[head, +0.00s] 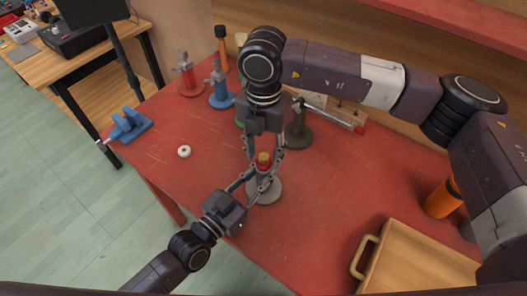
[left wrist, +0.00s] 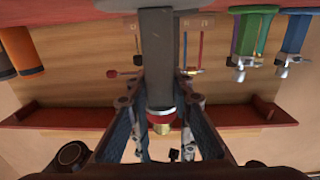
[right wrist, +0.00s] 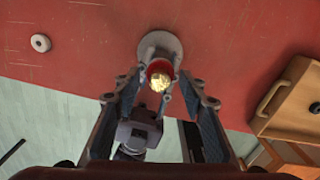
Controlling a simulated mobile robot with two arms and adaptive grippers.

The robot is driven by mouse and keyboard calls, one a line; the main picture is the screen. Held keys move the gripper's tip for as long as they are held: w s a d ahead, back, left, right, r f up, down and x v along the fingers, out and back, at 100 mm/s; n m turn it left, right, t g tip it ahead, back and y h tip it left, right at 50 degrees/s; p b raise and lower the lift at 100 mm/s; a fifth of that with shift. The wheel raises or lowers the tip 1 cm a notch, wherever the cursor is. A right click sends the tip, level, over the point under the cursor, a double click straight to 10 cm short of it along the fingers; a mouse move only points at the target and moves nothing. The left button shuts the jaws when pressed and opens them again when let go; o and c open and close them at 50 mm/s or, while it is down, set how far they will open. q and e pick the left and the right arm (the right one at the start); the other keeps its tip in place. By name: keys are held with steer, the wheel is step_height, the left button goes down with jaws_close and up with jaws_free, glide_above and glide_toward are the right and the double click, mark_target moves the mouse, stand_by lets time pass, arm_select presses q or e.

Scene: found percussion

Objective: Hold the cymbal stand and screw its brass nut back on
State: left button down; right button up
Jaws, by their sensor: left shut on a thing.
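The cymbal stand has a grey round base (head: 267,192) on the red table and a grey post (left wrist: 157,45). A red collar (left wrist: 160,114) sits near its top, with the brass nut (right wrist: 160,82) at the tip. The stand looks upright. My left gripper (head: 262,180) reaches in from the lower left and is shut on the stand. My right gripper (right wrist: 162,75) points down from above, open, with its fingers on either side of the nut. Gaps show between the fingers and the nut. How the nut sits on the thread is hidden.
A white ring (head: 184,151) and a blue vise (head: 128,125) lie on the left of the table. Red (head: 186,78) and blue (head: 219,92) clamp stands and a dark stand (head: 298,132) are behind. A wooden tray (head: 385,245) is at the front right.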

step_height(320, 180, up, 12)
stand_by(0.4)
steer(key=shift+f, duration=0.1)
arm_select(q)
steer(key=c, duration=1.6)
jaws_free()
steer(key=v, duration=1.2)
steer(key=shift+a, duration=0.1)
